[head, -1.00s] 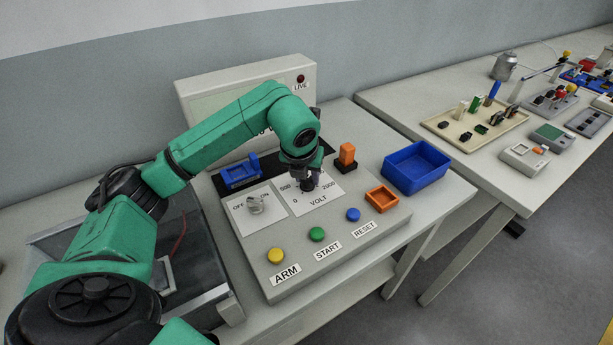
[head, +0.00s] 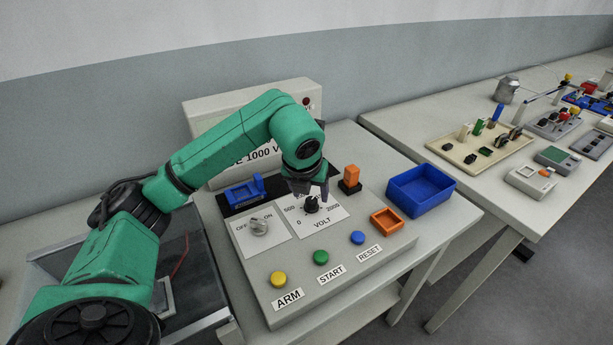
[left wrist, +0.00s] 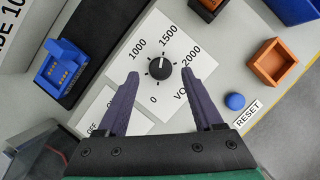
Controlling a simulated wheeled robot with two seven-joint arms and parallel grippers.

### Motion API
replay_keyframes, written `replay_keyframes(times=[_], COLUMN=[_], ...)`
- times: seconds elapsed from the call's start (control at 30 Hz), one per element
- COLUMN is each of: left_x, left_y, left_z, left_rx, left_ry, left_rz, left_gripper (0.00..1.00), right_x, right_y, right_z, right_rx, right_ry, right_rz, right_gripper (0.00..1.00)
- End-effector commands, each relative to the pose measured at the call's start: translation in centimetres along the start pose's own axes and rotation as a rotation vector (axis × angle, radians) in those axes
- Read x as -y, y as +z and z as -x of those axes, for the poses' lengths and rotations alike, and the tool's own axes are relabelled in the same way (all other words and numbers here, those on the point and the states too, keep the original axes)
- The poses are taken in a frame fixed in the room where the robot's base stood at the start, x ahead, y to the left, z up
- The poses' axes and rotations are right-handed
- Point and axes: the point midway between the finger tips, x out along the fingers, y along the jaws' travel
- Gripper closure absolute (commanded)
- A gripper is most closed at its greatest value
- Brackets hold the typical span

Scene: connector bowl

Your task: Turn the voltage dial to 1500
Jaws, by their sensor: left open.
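The black voltage dial (head: 311,204) sits on a white VOLT plate (head: 328,215) on the grey console. It also shows in the left wrist view (left wrist: 159,69), where its white mark points up the picture, roughly between the 1000 and 1500 labels. I cannot tell its exact setting. My left gripper (head: 309,192) is above the dial, open and empty. In the left wrist view its two purple-grey fingers (left wrist: 160,74) lie to either side of the dial, apart from it. The left finger hides the 500 label there. My right gripper is not in view.
The console (head: 250,270) also carries an OFF/ON knob (head: 259,226), yellow (head: 278,279), green (head: 321,257) and blue (head: 357,237) buttons, an orange tray (head: 387,220) and an orange block (head: 351,175). Behind stands a sign, partly hidden, reading 1000 V. A blue bin (head: 421,190) is at right.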

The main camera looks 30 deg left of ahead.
Motion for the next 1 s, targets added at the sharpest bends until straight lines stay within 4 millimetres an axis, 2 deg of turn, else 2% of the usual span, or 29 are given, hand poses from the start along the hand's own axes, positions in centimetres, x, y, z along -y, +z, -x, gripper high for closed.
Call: replay_keyframes(times=[0.3,0.4,0.57,1.0], left_x=[0.0,-0.1,0.0,0.0], left_y=[0.1,0.2,0.1,0.0], left_z=[8.5,10.7,11.6,11.5], left_rx=[0.007,0.006,0.002,0.001], left_ry=[-0.002,0.001,0.000,0.000], left_rz=[0.002,0.001,0.002,0.002], left_gripper=[0.32,0.32,0.32,0.32], right_x=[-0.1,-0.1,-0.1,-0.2], right_y=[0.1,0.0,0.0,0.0], right_z=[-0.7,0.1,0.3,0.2], right_rx=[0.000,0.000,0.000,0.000], right_ry=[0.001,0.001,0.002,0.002], right_rz=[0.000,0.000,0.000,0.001], right_gripper=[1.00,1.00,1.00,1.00])
